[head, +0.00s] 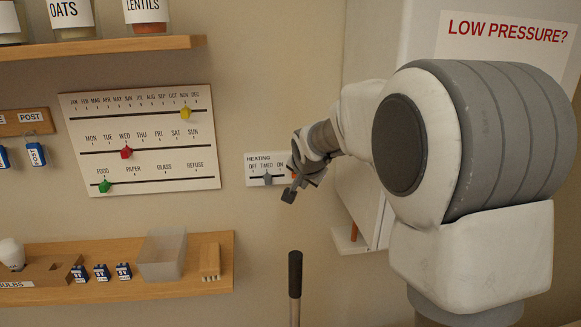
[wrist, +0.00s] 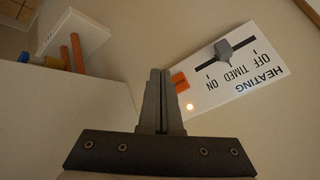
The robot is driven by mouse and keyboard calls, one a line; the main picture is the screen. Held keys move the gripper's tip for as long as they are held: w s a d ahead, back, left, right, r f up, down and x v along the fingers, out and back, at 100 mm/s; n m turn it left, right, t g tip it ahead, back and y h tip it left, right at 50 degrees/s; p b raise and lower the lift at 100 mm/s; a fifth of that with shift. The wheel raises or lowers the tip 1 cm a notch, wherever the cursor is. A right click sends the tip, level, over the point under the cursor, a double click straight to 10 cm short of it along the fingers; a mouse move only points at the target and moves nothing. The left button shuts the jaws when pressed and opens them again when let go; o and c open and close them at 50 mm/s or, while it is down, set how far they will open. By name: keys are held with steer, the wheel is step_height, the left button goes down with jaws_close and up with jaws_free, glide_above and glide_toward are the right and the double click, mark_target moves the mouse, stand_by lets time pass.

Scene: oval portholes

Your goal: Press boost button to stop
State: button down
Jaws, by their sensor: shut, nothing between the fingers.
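The heating panel (head: 252,178) is a white plate on the wall, marked OFF, TIMED and ON. It also shows in the wrist view (wrist: 258,82), upside down. Its grey slider knob (wrist: 224,48) stands at the middle mark, TIMED. An orange button (wrist: 180,82) sits at the panel's edge beyond ON, with a small glowing light (wrist: 190,106) beside it. I cannot read a label on this button. My gripper (head: 289,194) is shut and empty in front of the panel's right end. In the wrist view its fingertips (wrist: 159,73) appear just beside the orange button; contact cannot be told.
A calendar board (head: 140,165) with coloured sliders hangs left of the panel. Shelves stand above and below it; the lower shelf (head: 130,292) holds a clear bin (head: 163,256). A white cabinet (head: 362,205) is close on the right. A dark-handled rod (head: 295,275) stands below my gripper.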

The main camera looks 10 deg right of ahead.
steer(key=shift+w, duration=1.45)
stand_by(1.0)
steer(key=shift+w, duration=0.4)
steer(key=shift+w, duration=0.4)
stand_by(0.5)
stand_by(0.3)
steer(key=shift+s+b, duration=0.6)
steer(key=shift+s, duration=0.2)
steer(key=shift+s, duration=0.1)
steer(key=shift+s+b, duration=1.75)
steer(key=shift+s, duration=0.65)
